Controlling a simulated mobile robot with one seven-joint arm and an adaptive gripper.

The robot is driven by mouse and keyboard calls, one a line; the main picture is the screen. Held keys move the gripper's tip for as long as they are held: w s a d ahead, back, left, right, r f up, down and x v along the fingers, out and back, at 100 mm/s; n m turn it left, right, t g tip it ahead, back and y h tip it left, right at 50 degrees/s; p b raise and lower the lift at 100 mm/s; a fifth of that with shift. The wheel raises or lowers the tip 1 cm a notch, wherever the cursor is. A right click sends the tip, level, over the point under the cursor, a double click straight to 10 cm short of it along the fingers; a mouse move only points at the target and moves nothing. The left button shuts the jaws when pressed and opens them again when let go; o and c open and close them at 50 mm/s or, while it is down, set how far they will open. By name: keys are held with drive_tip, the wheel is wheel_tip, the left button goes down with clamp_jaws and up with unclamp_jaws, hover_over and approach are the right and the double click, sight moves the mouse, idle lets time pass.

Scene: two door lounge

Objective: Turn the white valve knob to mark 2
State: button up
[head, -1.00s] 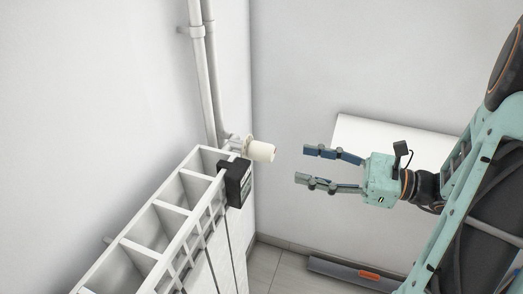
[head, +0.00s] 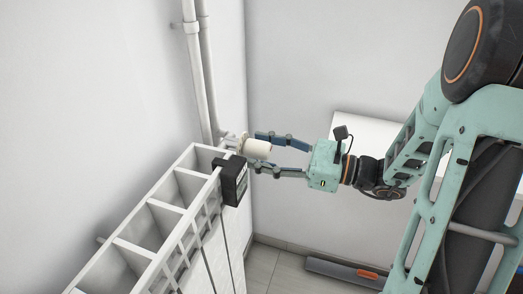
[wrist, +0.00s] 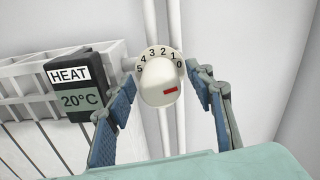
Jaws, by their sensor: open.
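The white valve knob (head: 257,149) sits at the far end of the radiator, by the pipes. In the wrist view the knob (wrist: 160,92) shows a red mark on its lower right face. A dial behind it (wrist: 158,55) carries the numbers 0 to 5, with 0 at the right and 5 at the left. The 2 is right of the dial's top. The red mark lies below the 0 side. My gripper (head: 259,152) is open, with one finger on each side of the knob. In the wrist view my gripper (wrist: 163,108) shows gaps between both fingers and the knob.
The white radiator (head: 150,222) runs along the left wall. A black box (head: 233,180) hangs at its end; its display (wrist: 78,92) reads HEAT 20°C. Pipes (head: 199,75) rise behind the knob. A grey bar with an orange part (head: 343,270) lies on the floor.

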drive_tip(key=shift+c, duration=0.7)
drive_tip(key=c, duration=1)
drive_tip(key=shift+n, duration=0.3)
drive_tip(key=n+b, duration=0.2)
drive_tip(key=shift+f+n, duration=0.15)
drive_tip(key=shift+n, duration=0.15)
drive_tip(key=n+b, duration=0.3)
drive_tip(key=shift+n+b, duration=0.3)
drive_tip(key=shift+n, duration=0.1)
drive_tip(key=n+b, duration=0.3)
drive_tip(key=shift+n, duration=0.3)
drive_tip(key=shift+n+b, duration=0.5)
drive_tip(key=shift+b, duration=0.25)
